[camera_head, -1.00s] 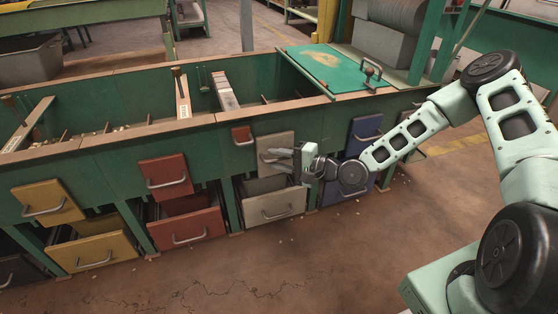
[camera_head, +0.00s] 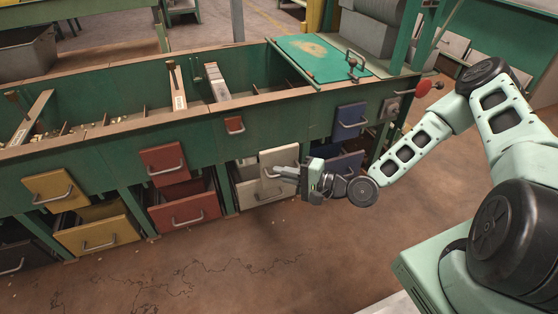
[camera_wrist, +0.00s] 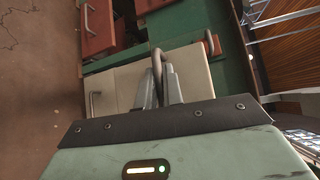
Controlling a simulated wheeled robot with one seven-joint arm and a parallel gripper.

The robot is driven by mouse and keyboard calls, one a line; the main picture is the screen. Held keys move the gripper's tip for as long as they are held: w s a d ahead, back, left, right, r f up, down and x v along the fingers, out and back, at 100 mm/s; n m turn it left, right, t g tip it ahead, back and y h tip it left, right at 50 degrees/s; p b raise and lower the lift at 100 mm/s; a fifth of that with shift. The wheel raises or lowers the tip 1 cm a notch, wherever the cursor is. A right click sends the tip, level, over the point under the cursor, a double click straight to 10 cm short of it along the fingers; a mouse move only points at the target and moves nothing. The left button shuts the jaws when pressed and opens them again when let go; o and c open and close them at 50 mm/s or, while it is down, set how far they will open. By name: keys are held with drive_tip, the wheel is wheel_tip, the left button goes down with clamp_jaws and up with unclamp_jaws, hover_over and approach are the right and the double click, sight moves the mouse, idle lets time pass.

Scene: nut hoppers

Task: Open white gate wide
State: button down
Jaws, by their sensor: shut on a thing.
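The white gate (camera_head: 279,157) is a pale panel on the green hopper front, low down, partly in front of the white drawer (camera_head: 247,193). In the wrist view the gate (camera_wrist: 194,66) fills the middle, with the white drawer (camera_wrist: 99,93) to its left. My gripper (camera_head: 278,171) is at the gate's front; in the wrist view its fingers (camera_wrist: 160,76) are shut on the gate's curved metal handle (camera_wrist: 157,58). My gripper hides the gate's right part in the head view.
A red gate (camera_head: 163,160) and red drawer (camera_head: 184,208) are to the left, a blue gate (camera_head: 350,120) to the right. The brown floor (camera_head: 300,265) in front is clear.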

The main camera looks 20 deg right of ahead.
drive_tip(key=shift+s+f, duration=0.1)
drive_tip(key=shift+s, duration=0.2)
drive_tip(key=c, duration=1.5)
unclamp_jaws()
drive_tip(key=shift+c, duration=0.2)
drive_tip(key=shift+d, duration=0.1)
drive_tip(key=p+v, duration=0.5)
drive_tip(key=v, duration=1.2)
drive_tip(key=shift+d, duration=0.15)
